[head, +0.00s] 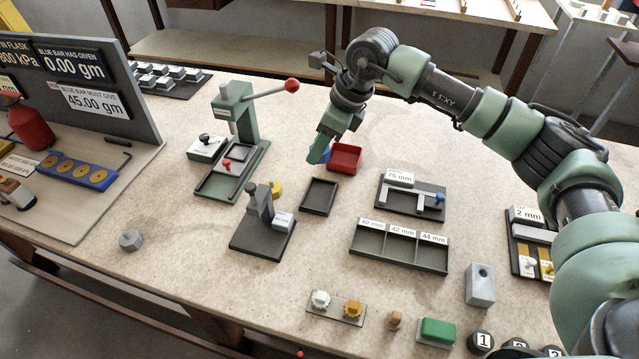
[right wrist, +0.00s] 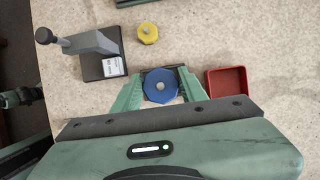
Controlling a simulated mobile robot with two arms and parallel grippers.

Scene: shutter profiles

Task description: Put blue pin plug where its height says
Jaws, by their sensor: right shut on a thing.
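My right gripper (head: 318,158) is shut on the blue pin plug (right wrist: 160,86), which shows as a faceted blue disc between its fingers in the right wrist view. In the head view the plug (head: 325,155) is mostly hidden by the gripper, left of the red tray (head: 345,158). The dark sorting tray (head: 398,252) has three compartments labelled 40 mm, 42 mm and 44 mm and looks empty. A grey height gauge (head: 262,222) stands on a dark base with a small label I cannot read. My left gripper is not in view.
A yellow plug (head: 276,188) stands behind the gauge. A caliper stand (head: 410,195) reads 75 mm. A green lever press (head: 235,125) stands left of my gripper. Bare table lies in front of the gauge.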

